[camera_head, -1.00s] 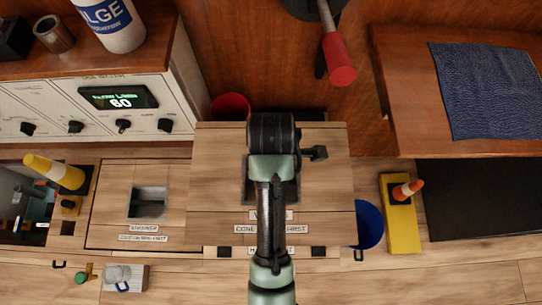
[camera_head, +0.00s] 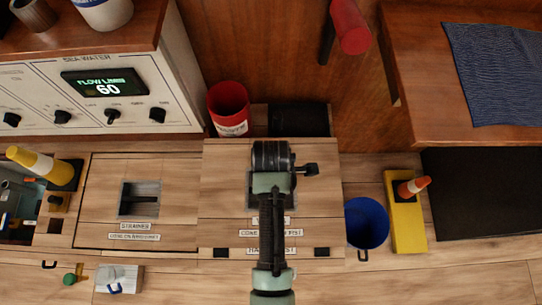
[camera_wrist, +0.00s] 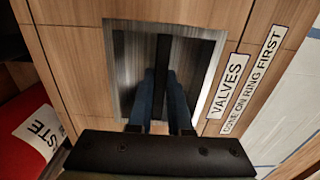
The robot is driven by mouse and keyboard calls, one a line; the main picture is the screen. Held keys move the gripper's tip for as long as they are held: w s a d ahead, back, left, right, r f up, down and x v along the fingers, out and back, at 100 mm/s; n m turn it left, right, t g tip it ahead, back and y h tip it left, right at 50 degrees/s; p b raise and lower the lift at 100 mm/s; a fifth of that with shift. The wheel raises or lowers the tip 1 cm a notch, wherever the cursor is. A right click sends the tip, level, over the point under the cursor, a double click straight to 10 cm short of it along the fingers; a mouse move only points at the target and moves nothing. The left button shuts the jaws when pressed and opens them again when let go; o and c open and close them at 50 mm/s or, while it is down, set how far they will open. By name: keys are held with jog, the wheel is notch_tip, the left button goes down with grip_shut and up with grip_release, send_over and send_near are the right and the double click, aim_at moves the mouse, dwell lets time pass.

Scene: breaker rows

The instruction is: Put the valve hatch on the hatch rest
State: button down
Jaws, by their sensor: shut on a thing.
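The valve hatch (camera_head: 222,175) is a square wooden panel with a metal recess and a label reading "VALVES, CONE ON RING FIRST"; it also shows in the wrist view (camera_wrist: 70,60). My gripper (camera_head: 270,195) is above its middle. In the wrist view my gripper (camera_wrist: 165,85) has its fingers down in the recess, shut on the dark bar handle. The hatch rest (camera_head: 240,253) shows at the panel's front edge, with dark pads and a partly hidden label. The hatch lies flat above or on it; I cannot tell whether they touch.
A red bucket (camera_head: 229,108) stands behind the hatch and a blue bucket (camera_head: 366,222) to its right. The strainer hatch (camera_head: 100,200) is at left.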

jog(key=shift+w+f+b, duration=0.1)
jog(key=shift+f+b, duration=0.45)
jog(key=shift+f, duration=1.1)
jog(key=c, duration=1.3)
grip_release()
jog(key=shift+f, duration=0.25)
jog(key=o, duration=0.5)
jog(key=shift+c, duration=0.2)
notch_tip(320, 180, up, 12)
jog(key=p, duration=0.4)
jog(key=shift+r+p, duration=0.2)
jog(key=shift+p, duration=0.15)
